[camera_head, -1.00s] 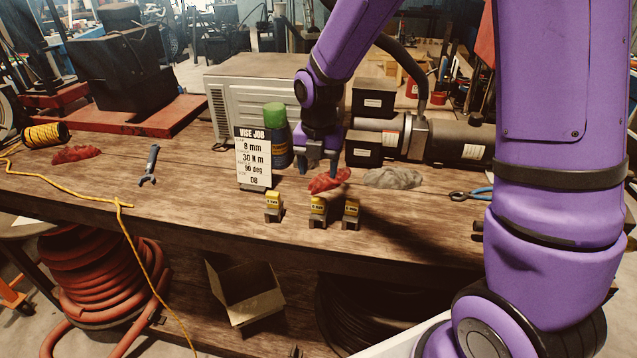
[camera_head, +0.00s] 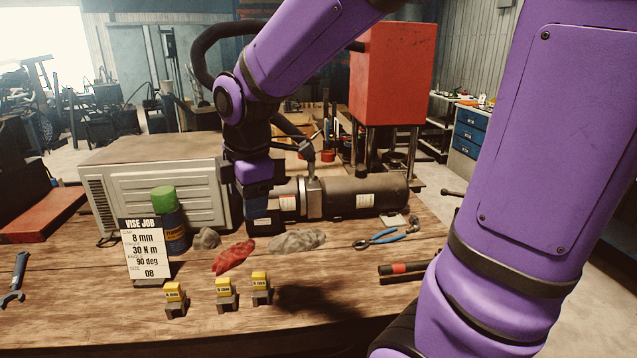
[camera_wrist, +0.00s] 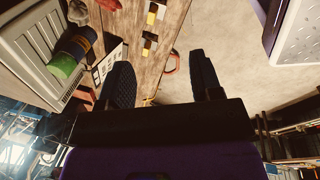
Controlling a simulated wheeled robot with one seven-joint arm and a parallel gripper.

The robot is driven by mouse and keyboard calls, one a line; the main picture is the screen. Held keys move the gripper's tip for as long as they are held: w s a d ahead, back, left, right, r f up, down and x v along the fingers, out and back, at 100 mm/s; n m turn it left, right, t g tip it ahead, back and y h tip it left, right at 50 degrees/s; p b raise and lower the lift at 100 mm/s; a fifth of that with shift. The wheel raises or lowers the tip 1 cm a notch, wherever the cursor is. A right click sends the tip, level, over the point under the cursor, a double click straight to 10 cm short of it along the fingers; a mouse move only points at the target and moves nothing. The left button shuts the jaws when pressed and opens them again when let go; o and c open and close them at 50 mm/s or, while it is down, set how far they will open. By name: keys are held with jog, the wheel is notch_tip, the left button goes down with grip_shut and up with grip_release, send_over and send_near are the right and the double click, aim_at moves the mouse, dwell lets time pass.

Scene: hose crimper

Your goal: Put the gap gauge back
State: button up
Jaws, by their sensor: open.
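Three small blocks with yellow labelled tops stand in a row near the front of the bench: a left one (camera_head: 175,300), a middle one (camera_head: 226,295) and a right one (camera_head: 261,289). Their print is too small to read surely, and I cannot tell which is the gap gauge. Two yellow-topped blocks also show at the top of the wrist view (camera_wrist: 150,45). My gripper (camera_head: 258,222) appears behind the blocks and the red rag in the head view. In the wrist view its two fingers are apart with nothing between them (camera_wrist: 163,80).
A job card (camera_head: 146,250) reads 8 mm, 30 N m, 90 deg, size 08. A green-capped can (camera_head: 170,222), red rag (camera_head: 233,257), grey rag (camera_head: 298,241), blue-handled pliers (camera_head: 385,237) and dark cylindrical machine (camera_head: 365,196) surround the gripper. The bench's right front holds dark rods (camera_head: 400,270).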

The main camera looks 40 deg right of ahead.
jog(key=s+d+r+m+t, duration=0.1)
jog(key=s+r+m, duration=0.2)
jog(key=s+m, duration=0.4)
jog(key=s+d+r+m+t, duration=0.1)
jog(key=s+d+r+m, duration=0.1)
jog(key=s+m, duration=0.6)
jog(key=shift+r+m+t, duration=0.4)
jog(key=shift+r+m, duration=0.2)
jog(key=shift+r, duration=0.2)
